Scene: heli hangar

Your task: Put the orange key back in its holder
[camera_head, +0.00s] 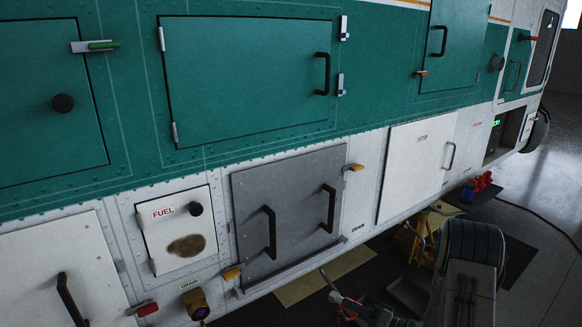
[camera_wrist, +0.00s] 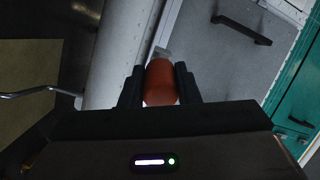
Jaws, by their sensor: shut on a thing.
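In the wrist view, my gripper (camera_wrist: 159,80) is shut on an orange-red cylindrical piece, which looks like the orange key (camera_wrist: 160,88). A dark finger presses on each side of it. A small grey tip shows just beyond it, near a white panel edge; I cannot tell whether they touch. In the head view, my arm is low at the bottom right, and the gripper's jaws are not clear there. I cannot tell which fitting is the key's holder.
Yellow equipment (camera_head: 428,232) and red items (camera_head: 480,183) stand on the floor at right. Open floor lies at far right.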

